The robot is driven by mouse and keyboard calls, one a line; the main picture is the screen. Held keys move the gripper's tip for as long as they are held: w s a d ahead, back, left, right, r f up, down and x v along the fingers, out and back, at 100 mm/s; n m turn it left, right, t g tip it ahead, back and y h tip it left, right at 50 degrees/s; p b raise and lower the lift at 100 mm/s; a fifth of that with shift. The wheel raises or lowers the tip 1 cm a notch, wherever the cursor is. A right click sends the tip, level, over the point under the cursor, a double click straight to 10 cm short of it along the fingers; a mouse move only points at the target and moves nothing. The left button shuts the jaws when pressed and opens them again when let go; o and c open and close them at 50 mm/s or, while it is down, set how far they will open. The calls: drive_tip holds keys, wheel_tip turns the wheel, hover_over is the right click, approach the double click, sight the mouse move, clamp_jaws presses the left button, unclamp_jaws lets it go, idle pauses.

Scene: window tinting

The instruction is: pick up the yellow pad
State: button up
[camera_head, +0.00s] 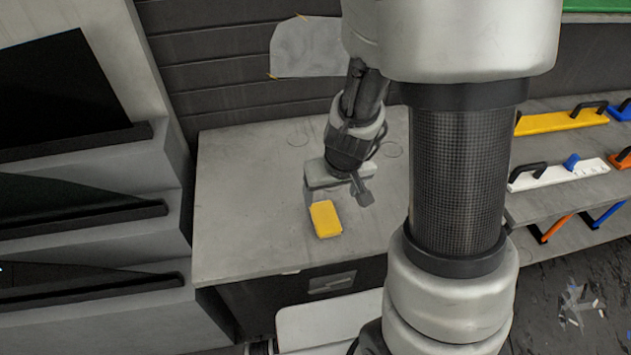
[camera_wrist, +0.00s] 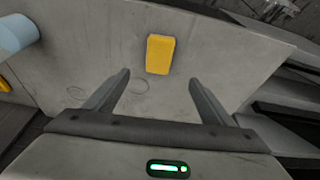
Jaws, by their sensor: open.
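The yellow pad (camera_head: 325,219) lies flat on the grey tabletop (camera_head: 240,225), toward its front edge. It also shows in the wrist view (camera_wrist: 160,54), centred ahead of the fingers and apart from them. My gripper (camera_head: 337,195) is over the tabletop, just behind the pad in the head view. In the wrist view my gripper (camera_wrist: 157,82) is open and empty, with one finger to each side and the pad lined up between them. How high the fingers are above the table is hard to tell.
Dark panels (camera_head: 75,140) rest on a stepped rack at the left. The tabletop around the pad is clear. Scraps (camera_head: 580,308) lie on the floor at lower right.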

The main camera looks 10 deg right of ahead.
drive_tip(key=b, duration=0.4)
hover_over(325, 216)
drive_tip(key=s, duration=0.2)
wheel_tip(325, 216, down, 10)
drive_tip(key=shift+r, duration=0.1)
drive_tip(key=b+x, duration=0.1)
drive_tip(key=x, duration=0.4)
drive_tip(key=shift+d, duration=0.1)
drive_tip(key=c, duration=1.2)
drive_tip(key=shift+o, duration=0.2)
